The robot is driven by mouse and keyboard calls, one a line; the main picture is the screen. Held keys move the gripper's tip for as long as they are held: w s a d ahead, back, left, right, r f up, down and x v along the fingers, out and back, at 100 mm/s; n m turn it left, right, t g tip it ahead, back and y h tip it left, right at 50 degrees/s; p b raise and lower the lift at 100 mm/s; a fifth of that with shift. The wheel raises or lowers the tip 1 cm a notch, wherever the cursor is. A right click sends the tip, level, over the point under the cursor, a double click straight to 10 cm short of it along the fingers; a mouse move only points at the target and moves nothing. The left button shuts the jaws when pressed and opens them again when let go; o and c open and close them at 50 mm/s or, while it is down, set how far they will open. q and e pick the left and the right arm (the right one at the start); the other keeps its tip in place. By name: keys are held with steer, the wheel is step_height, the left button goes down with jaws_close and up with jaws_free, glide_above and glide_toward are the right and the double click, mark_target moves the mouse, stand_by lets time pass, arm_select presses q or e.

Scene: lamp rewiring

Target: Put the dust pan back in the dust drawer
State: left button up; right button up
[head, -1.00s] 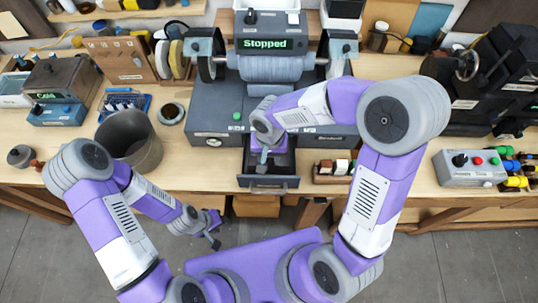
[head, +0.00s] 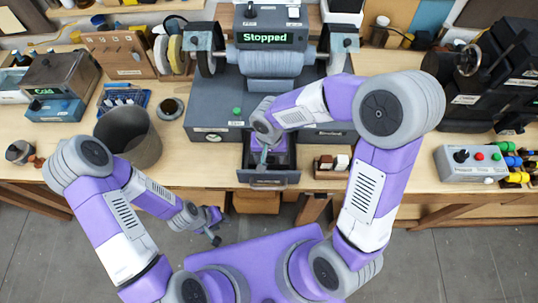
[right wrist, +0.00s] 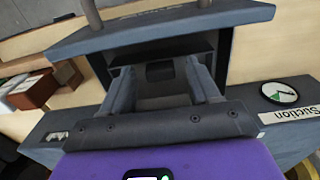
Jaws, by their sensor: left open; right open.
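The dust drawer (head: 269,181) is pulled out from the front of the grey grinder cabinet; it also shows in the right wrist view (right wrist: 160,28). My right gripper (head: 264,160) points down into it. In the right wrist view my right gripper (right wrist: 158,70) is open, its two fingers apart inside the drawer. A grey surface with a dark block lies between and beyond the fingers; I cannot tell whether this is the dust pan or the drawer's inside. The pan is not clearly visible in the head view. My left gripper (head: 214,236) is open and empty, in front of the bench.
The grinder (head: 268,65) above reads "Stopped". A grey bin (head: 130,140) stands left of the cabinet. A small parts tray (head: 332,168) sits just right of the drawer. A control box (head: 470,164) is at the right. The floor before the bench is clear.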

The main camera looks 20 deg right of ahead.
steer(key=shift+r, duration=0.2)
arm_select(q)
step_height(320, 180, up, 2)
steer(key=shift+r+p, duration=0.2)
steer(key=shift+p, duration=0.95)
arm_select(e)
step_height(320, 180, up, 12)
arm_select(q)
steer(key=shift+s, duration=0.1)
arm_select(e)
steer(key=shift+s+f, duration=0.1)
